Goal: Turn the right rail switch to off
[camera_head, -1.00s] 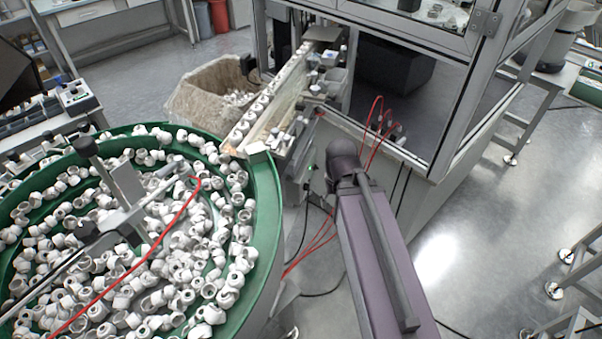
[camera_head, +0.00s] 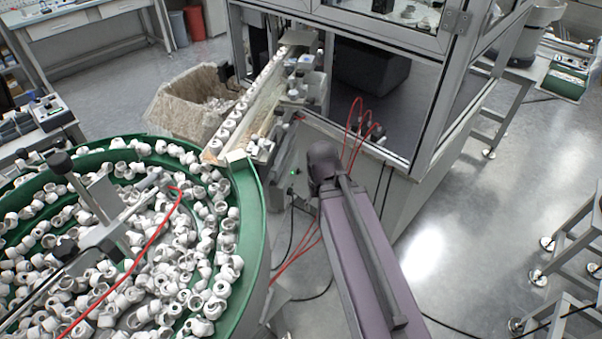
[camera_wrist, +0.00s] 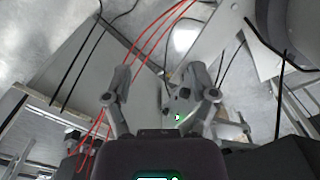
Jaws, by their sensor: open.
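The feeding rail (camera_head: 258,98) carries a row of white caps from the bowl to the glazed cabinet. A grey unit (camera_head: 288,178) with a small green light hangs below its right side, beside my arm. A green-lit grey part (camera_wrist: 182,106) also shows in the wrist view, behind and between the fingers. I cannot make out the switch's position or tell which switch is the right one. My gripper (camera_wrist: 163,82) is open and empty, its two fingers spread apart. In the head view the gripper itself is hidden by my arm.
A green-rimmed bowl (camera_head: 255,226) full of white caps fills the lower left. Red hoses (camera_head: 357,130) and dark cables run close to my arm. The cabinet frame (camera_head: 437,100) stands just beyond it. Clear floor (camera_head: 440,235) lies to the right.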

